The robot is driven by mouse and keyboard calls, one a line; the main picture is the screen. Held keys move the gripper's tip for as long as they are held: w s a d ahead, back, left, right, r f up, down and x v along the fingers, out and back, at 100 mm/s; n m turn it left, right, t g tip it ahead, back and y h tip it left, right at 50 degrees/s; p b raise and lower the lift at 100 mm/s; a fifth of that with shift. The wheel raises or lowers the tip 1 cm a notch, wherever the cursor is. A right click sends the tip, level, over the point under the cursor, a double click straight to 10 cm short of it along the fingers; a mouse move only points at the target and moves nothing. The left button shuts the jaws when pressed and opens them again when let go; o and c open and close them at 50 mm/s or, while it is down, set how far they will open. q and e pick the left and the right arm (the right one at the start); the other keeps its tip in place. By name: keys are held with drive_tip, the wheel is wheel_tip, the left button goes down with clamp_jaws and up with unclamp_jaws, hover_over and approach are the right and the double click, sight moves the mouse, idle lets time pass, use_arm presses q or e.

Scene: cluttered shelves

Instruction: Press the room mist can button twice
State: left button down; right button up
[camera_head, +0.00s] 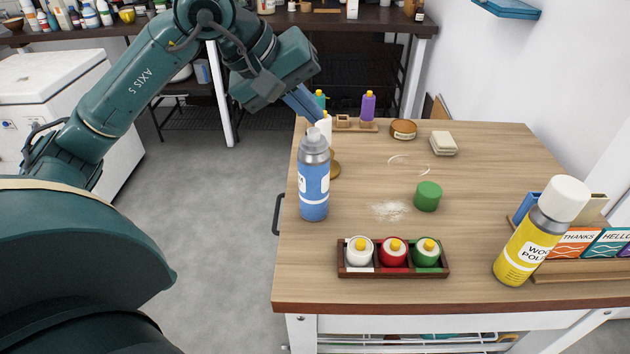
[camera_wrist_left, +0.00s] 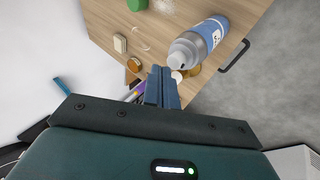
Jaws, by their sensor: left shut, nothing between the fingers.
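A blue spray can with a grey cap (camera_head: 313,185) stands upright near the left edge of the wooden table. I take it as the room mist can; its label is only partly readable. It also shows in the left wrist view (camera_wrist_left: 205,42). My left gripper (camera_head: 308,108) is shut and empty, above and behind the can, near a white bottle with a yellow top (camera_head: 324,127). In the left wrist view the closed blue fingers (camera_wrist_left: 162,82) point toward the table, beside the can's cap and apart from it. My right gripper is not in view.
A yellow wood polish can (camera_head: 527,243) stands at the right. A dark tray (camera_head: 394,272) holds white, red and green bottles in front. A green cylinder (camera_head: 427,196), white powder (camera_head: 389,210) and a soap-like block (camera_head: 443,144) lie mid-table. A purple bottle (camera_head: 368,107) stands at the back.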

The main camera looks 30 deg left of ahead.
use_arm(q)
drive_tip(key=shift+f+b, duration=0.5)
drive_tip(key=shift+b, duration=0.05)
idle(1.1)
drive_tip(key=shift+r+p, duration=0.65)
drive_tip(key=shift+r, duration=0.2)
drive_tip(key=shift+r, duration=0.1)
wheel_tip(320, 180, up, 5)
drive_tip(key=p, duration=0.4)
idle(1.5)
